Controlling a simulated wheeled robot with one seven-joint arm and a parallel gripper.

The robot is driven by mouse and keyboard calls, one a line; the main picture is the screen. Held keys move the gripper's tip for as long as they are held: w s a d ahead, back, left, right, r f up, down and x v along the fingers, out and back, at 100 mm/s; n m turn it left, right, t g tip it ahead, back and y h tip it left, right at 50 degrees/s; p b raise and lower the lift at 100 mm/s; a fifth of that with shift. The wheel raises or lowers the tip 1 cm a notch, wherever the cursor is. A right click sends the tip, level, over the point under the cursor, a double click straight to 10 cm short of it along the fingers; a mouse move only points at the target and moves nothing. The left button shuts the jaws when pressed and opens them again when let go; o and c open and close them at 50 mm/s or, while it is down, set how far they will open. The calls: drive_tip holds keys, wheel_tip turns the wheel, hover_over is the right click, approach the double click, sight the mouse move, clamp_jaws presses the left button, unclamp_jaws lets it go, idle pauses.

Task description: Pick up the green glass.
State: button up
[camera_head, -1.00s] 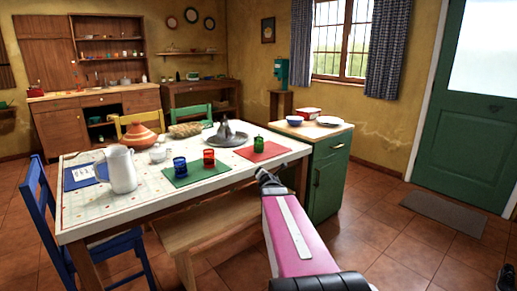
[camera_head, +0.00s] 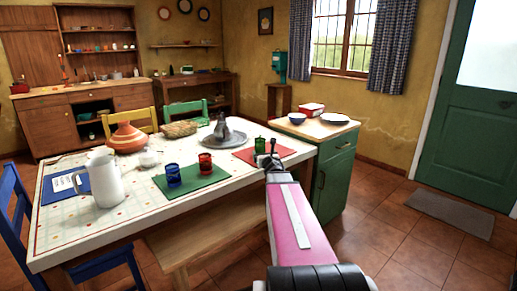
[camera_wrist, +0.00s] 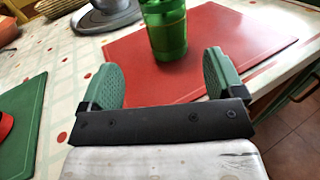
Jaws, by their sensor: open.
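The green glass (camera_wrist: 165,30) stands upright on a red placemat (camera_wrist: 205,50) near the table's right edge. In the head view the glass (camera_head: 260,145) shows just behind the tip of my arm. My gripper (camera_wrist: 164,75) is open and empty, its two green-padded fingers spread apart. In the wrist view the glass is ahead of the fingers, roughly centred between them, and not touched; its top is cut off by the frame. In the head view my gripper (camera_head: 270,158) is at the table's right edge, near the red placemat.
A red glass (camera_head: 206,163) and a blue glass (camera_head: 173,175) stand by the green placemat (camera_head: 190,184). A grey tagine-like dish (camera_head: 224,136) is behind. A white jug (camera_head: 104,180) stands left. A bench (camera_head: 200,240) is along the table's front; a green cabinet (camera_head: 333,175) stands right.

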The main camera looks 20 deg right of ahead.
sight(261, 147)
drive_tip(key=w, duration=0.5)
drive_tip(key=shift+w+d, duration=0.35)
drive_tip(key=shift+w, duration=0.05)
drive_tip(key=shift+w+d, duration=0.2)
drive_tip(key=shift+w, duration=0.65)
drive_tip(key=shift+w+d, duration=0.25)
drive_tip(key=shift+w, duration=0.55)
drive_tip(key=shift+w+d, duration=0.2)
drive_tip(key=shift+w, duration=0.65)
drive_tip(key=c, duration=1.1)
